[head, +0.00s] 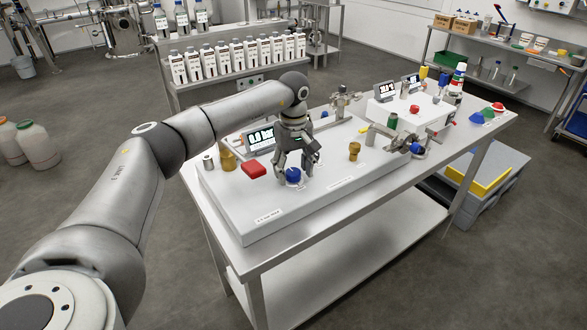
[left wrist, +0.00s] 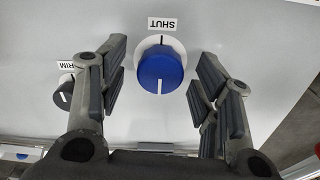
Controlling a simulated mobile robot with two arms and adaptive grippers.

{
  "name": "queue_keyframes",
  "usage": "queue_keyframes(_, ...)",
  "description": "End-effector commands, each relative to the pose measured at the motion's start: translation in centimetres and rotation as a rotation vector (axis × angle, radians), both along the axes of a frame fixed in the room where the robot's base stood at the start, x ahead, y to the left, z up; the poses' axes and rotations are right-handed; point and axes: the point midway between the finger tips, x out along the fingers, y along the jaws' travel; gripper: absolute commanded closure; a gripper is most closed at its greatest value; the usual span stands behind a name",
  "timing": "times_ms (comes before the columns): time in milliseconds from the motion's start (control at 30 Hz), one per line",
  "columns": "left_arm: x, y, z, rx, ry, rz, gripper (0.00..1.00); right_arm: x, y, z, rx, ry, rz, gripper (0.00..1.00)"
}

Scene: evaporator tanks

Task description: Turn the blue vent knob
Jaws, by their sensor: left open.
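The blue vent knob (head: 293,176) sits on the light grey panel near its front edge. In the left wrist view the blue knob (left wrist: 161,70) shows a white mark on its side away from the SHUT label (left wrist: 162,24). My left gripper (head: 297,172) is open and points down over the knob. In the left wrist view its fingers stand on either side of the knob, with a visible gap to each. My right gripper is not in view.
A red block (head: 253,170) and a brass fitting (head: 228,161) stand left of the knob. A small dark knob (left wrist: 63,97) lies by the left finger. Another brass fitting (head: 354,151) and metal valve piping (head: 390,136) are to the right. A display (head: 260,137) stands behind.

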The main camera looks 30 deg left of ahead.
Motion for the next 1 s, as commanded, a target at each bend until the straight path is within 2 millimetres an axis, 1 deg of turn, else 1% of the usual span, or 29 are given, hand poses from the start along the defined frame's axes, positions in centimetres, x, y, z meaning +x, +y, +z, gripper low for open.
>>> queue_keyframes(133, 0.0, 0.0, 0.1, 0.001, 0.001, 0.0, 0.42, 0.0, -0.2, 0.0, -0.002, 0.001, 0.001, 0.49)
queue_keyframes(233, 0.0, 0.0, 1.0, 0.0, 0.0, 0.0, 0.42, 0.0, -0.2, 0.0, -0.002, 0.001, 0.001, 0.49)
queue_keyframes(367, 0.1, 0.0, 3.4, 0.0, -0.004, 0.0, 0.42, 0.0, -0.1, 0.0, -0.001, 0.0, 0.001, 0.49)
queue_keyframes(600, 0.1, 0.0, 8.5, -0.001, -0.003, 0.0, 0.42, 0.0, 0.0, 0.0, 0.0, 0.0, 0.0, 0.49)
queue_keyframes(700, 0.1, -0.1, 10.1, 0.0, -0.002, -0.001, 0.42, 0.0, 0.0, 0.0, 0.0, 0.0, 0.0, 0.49)
queue_keyframes(800, 0.0, 0.0, 11.2, -0.001, -0.001, 0.0, 0.42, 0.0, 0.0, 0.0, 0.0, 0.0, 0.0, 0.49)
queue_keyframes(1000, 0.0, 0.0, 12.0, 0.0, 0.0, 0.0, 0.42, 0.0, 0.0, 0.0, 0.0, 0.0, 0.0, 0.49)
